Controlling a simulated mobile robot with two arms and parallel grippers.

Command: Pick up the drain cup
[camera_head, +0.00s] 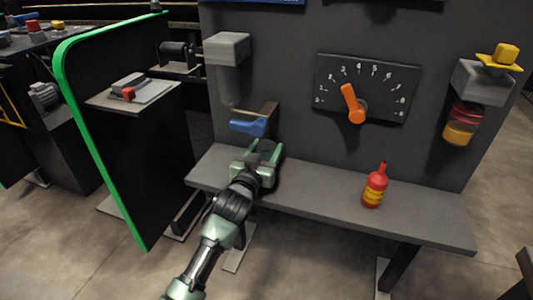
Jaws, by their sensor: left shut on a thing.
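A small blue piece, which I take to be the drain cup (248,127), shows below the grey wall unit (227,49) with its pale clear bowl (228,88). My left gripper (264,148) is just below and to the right of the blue piece, over the back left part of the bench. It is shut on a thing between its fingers. The grip itself is small and partly hidden, so the exact contact is hard to see. My right gripper is not in view.
A grey bench (325,190) runs along the dark panel. A red bottle with yellow bands (375,186) stands on its right part. An orange dial lever (352,106) and a yellow-topped unit (484,80) are on the panel. A green-edged partition (110,160) stands left.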

